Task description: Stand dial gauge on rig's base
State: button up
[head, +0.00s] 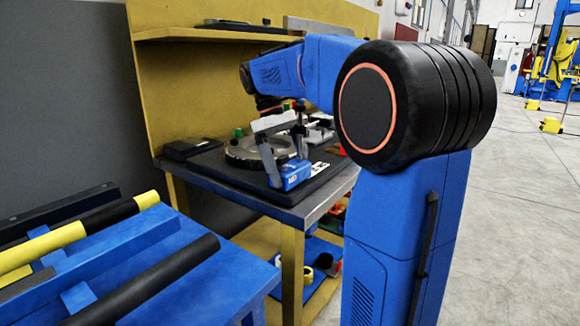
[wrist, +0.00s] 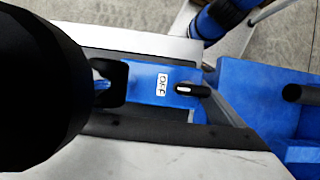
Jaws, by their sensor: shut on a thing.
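In the wrist view the blue block (wrist: 146,84) shows an OFF label and a black lever. My gripper (head: 298,112) is shut on the gauge stand near the top of its post; the jaws are small and partly hidden. The rig's black base plate (head: 232,180) lies on the bench under a grey ring (head: 240,155). The block is over the plate's front edge area; I cannot tell whether it touches.
The grey bench top (head: 300,210) has a narrow free strip along its front edge. A black flat box (head: 190,149) lies at its left. A yellow shelf (head: 215,36) hangs above. A blue rack with black and yellow bars (head: 150,275) stands in the left foreground.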

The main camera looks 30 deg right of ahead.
jog(key=shift+f, duration=0.25)
jog(key=o, duration=1.6)
jog(key=shift+c, duration=0.2)
jog(key=v, duration=0.7)
jog(key=shift+r, duration=0.25)
